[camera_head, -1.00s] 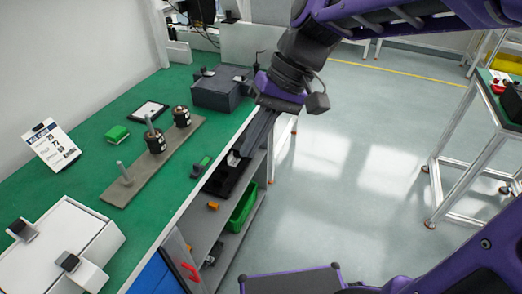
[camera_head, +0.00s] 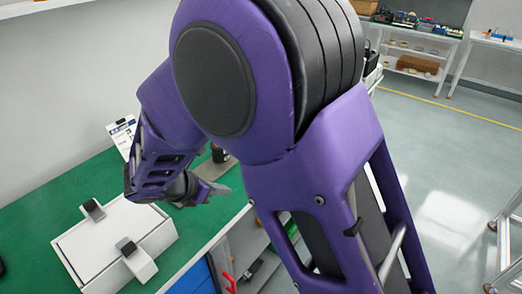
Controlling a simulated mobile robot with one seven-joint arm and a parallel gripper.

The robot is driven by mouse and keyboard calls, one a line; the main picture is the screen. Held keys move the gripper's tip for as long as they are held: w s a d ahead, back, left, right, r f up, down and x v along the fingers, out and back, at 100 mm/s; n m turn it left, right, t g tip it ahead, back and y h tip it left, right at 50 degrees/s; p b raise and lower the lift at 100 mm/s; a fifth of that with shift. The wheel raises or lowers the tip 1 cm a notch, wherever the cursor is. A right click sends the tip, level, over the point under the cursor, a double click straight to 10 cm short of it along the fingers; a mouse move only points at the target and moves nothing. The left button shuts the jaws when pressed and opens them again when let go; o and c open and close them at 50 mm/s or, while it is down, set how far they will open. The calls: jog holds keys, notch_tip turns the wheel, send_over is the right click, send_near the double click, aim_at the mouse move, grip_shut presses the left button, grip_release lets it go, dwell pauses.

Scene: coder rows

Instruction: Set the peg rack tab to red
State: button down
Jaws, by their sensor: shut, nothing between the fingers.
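The peg rack (camera_head: 212,169) is a flat grey-brown board on the green bench, mostly hidden behind my arm. A dark spool (camera_head: 220,153) on it shows between the arm links. I cannot make out the rack's tab or its colour in the current head view. My gripper (camera_head: 218,190) shows below the arm, its thin grey fingers pointing right, beside the rack's near part in the picture. The fingers look shut with nothing held. I cannot tell whether they touch anything.
A white box (camera_head: 88,252) with two dark-topped clips stands on the green bench (camera_head: 38,215) at lower left. A printed sign (camera_head: 122,133) stands behind my arm. Below the bench edge are a blue panel (camera_head: 193,281) and a red handle (camera_head: 230,281). Open floor (camera_head: 440,150) lies right.

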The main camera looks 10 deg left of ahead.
jog(key=x, duration=0.3)
jog(key=a+x, duration=0.1)
jog(key=x, duration=0.3)
jog(key=f+b+x, duration=0.1)
jog(key=x, duration=0.2)
jog(key=shift+w+a+f, duration=0.1)
jog(key=shift+w+f, duration=0.1)
jog(key=shift+f, duration=0.05)
jog(key=w, duration=0.1)
jog(key=w+d, duration=0.1)
jog(key=w, duration=0.1)
jog(key=shift+d+r, duration=0.1)
jog(key=shift+d, duration=0.25)
jog(key=shift+w+d, duration=0.15)
jog(key=shift+w, duration=0.1)
jog(key=shift+n, duration=0.3)
jog(key=shift+w+d, duration=0.4)
jog(key=shift+w, duration=0.25)
jog(key=shift+w+d, duration=0.35)
jog(key=shift+w, duration=0.3)
jog(key=shift+w+d, duration=0.4)
jog(key=shift+w, duration=0.25)
